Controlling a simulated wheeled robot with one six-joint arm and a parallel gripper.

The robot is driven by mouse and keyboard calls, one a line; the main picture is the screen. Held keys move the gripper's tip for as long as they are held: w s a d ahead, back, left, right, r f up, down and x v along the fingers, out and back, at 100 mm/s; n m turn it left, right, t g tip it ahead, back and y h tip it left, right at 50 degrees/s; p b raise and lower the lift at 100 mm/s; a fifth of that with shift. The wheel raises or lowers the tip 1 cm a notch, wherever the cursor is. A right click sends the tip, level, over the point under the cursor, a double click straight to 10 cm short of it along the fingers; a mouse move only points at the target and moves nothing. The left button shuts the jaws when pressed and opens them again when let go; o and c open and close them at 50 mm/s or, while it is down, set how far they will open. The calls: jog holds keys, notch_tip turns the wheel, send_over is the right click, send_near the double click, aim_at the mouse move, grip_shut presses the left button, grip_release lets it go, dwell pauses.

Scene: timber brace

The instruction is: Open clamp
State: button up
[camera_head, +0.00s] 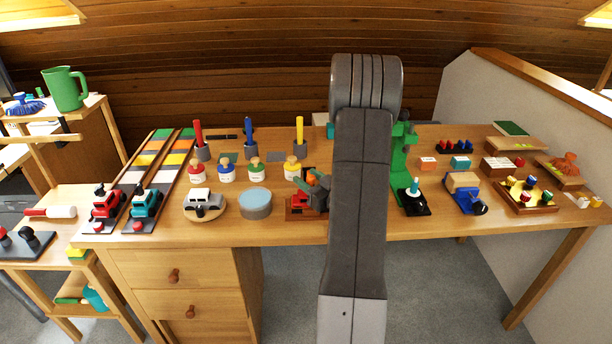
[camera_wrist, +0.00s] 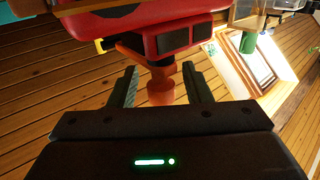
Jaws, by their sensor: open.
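A red body (camera_wrist: 185,30) with dark rectangular panels fills the top of the wrist view. An orange-brown turned knob (camera_wrist: 160,85) sticks out of it toward me. My gripper (camera_wrist: 160,92) is open, with one finger on each side of the knob and visible gaps between. In the head view my gripper (camera_head: 317,193) is beside a small red unit (camera_head: 301,207) on the bench, partly hidden by my arm. I cannot tell for sure whether this red unit is the clamp. A blue vise-like holder (camera_head: 466,204) with a wooden block and black knob stands farther right.
A green press (camera_head: 399,165) stands just right of my arm. The front bench edge is mostly clear.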

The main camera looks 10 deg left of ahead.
jog(key=shift+w+a, duration=0.4)
jog(key=shift+a, duration=0.15)
grip_shut()
jog(key=shift+r, duration=0.15)
